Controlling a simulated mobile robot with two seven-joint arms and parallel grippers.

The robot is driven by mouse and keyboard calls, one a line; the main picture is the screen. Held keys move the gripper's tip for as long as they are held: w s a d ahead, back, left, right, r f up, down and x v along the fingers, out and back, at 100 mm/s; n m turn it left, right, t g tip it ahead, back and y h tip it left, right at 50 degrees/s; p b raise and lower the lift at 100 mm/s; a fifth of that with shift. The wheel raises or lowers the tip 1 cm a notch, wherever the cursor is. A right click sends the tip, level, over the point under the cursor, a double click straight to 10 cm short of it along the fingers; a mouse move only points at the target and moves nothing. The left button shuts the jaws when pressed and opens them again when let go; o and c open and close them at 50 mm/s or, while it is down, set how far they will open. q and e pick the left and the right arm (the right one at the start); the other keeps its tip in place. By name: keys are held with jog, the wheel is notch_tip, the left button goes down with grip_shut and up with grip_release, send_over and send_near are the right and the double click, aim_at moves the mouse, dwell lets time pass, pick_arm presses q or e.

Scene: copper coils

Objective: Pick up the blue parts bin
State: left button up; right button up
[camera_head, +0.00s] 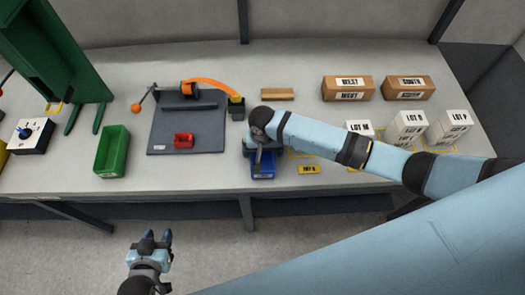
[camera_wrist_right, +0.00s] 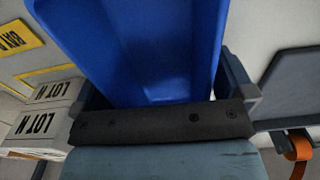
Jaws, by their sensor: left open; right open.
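The blue parts bin (camera_head: 263,171) sits on the table near its front edge, partly covered by my right arm. My right gripper (camera_head: 260,150) is over the bin's back part, pointing down. In the right wrist view the bin (camera_wrist_right: 150,45) fills the upper middle. The right fingers stand open on either side of it, the left one partly hidden behind the bin's edge. Whether they touch its walls I cannot tell. My left gripper (camera_head: 152,240) is open and empty, in front of the table and away from it.
White lot boxes (camera_head: 452,127) and brown cartons (camera_head: 347,88) stand right. A yellow label (camera_head: 309,169) lies right of the blue bin.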

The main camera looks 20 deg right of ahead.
jog(key=c, duration=0.9)
jog(key=shift+o, duration=0.2)
jog(key=shift+r, duration=0.1)
